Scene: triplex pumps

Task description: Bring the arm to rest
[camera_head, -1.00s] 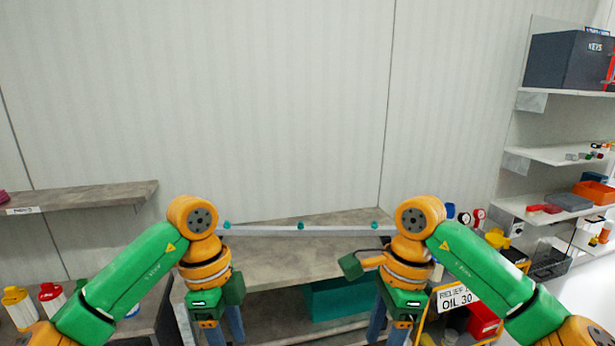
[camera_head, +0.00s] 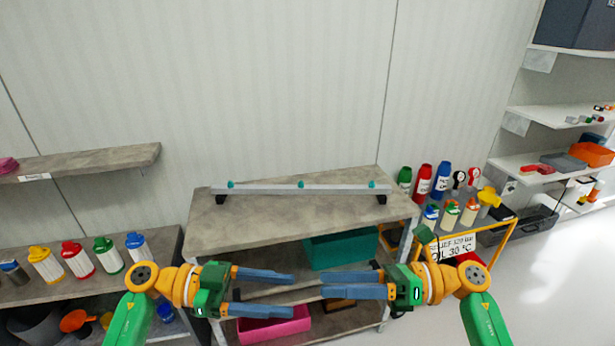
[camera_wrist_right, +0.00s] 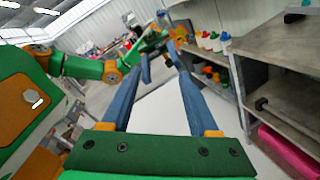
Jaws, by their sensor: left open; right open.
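My left gripper (camera_head: 300,295) reaches in from the left in the head view, its two blue fingers spread apart and empty. My right gripper (camera_head: 322,285) reaches in from the right, fingers pointing left, with nothing held. The two grippers face each other in front of the grey workbench (camera_head: 230,232), their fingertips close together in the picture. In the right wrist view, my right gripper (camera_wrist_right: 160,56) shows two blue fingers apart, with pale floor between them. My left arm (camera_wrist_right: 90,66) shows beyond them.
A grey rail (camera_head: 270,190) with teal knobs lies on the bench. A teal bin (camera_head: 340,248) and a pink bin (camera_head: 262,328) sit below. Several coloured bottles stand at left on a counter. A yellow-framed sign (camera_head: 452,246) and bottles stand at right.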

